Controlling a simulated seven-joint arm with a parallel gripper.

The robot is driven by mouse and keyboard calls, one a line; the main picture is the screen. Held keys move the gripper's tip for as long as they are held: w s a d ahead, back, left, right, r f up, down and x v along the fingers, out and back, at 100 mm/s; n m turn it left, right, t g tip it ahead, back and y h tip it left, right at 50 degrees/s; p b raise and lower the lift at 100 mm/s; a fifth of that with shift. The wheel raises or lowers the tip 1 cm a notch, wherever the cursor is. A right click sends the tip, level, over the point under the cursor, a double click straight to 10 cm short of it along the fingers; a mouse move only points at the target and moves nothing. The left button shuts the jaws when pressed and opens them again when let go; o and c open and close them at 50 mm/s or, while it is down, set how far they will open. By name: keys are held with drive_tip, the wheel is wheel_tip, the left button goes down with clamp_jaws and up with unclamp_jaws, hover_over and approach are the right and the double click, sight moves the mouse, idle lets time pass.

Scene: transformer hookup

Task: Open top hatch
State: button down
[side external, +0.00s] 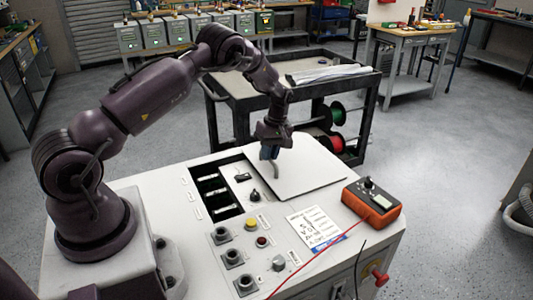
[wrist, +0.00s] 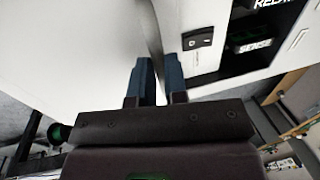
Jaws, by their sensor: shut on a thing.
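The top hatch (side external: 305,172) is a flat white panel lying on the cabinet's top. In the wrist view the pale panel (wrist: 70,50) fills the upper left. My gripper (side external: 270,152) is over the hatch's left part, pointing down. Its blue fingers (wrist: 156,80) are shut on a thin grey handle (wrist: 151,35) that stands up from the panel. Left of the hatch is a dark rectangular opening (side external: 222,206) with several pale terminals inside. Part of it shows in the wrist view (wrist: 207,68), with white lettering. The fingers hide the handle's gripped part.
A small black switch (side external: 243,177) and a knob (side external: 253,196) sit between the opening and the hatch. An orange meter (side external: 372,199) with a red lead stands right of the hatch. A printed card (side external: 315,228) lies in front. A black cart (side external: 345,88) stands behind.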

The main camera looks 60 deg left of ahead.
drive_tip(key=shift+a, duration=0.1)
drive_tip(key=c, duration=1.1)
unclamp_jaws()
drive_tip(key=shift+c, duration=0.2)
drive_tip(key=shift+r, duration=0.1)
wheel_tip(320, 180, up, 13)
drive_tip(key=w, duration=0.2)
drive_tip(key=shift+w+f, duration=0.2)
drive_tip(key=shift+w, duration=0.05)
drive_tip(key=s+d+r+m+t, duration=0.4)
drive_tip(key=s+d+r+m, duration=0.5)
drive_tip(key=s+d, duration=0.2)
drive_tip(key=s+d+r+m+t, duration=0.3)
drive_tip(key=s+d+r+m, duration=0.6)
drive_tip(key=s, duration=0.6)
drive_tip(key=d, duration=0.2)
drive_tip(key=shift+s+d+t, duration=0.25)
drive_tip(key=shift+d+t, duration=0.05)
drive_tip(key=shift+t, duration=0.1)
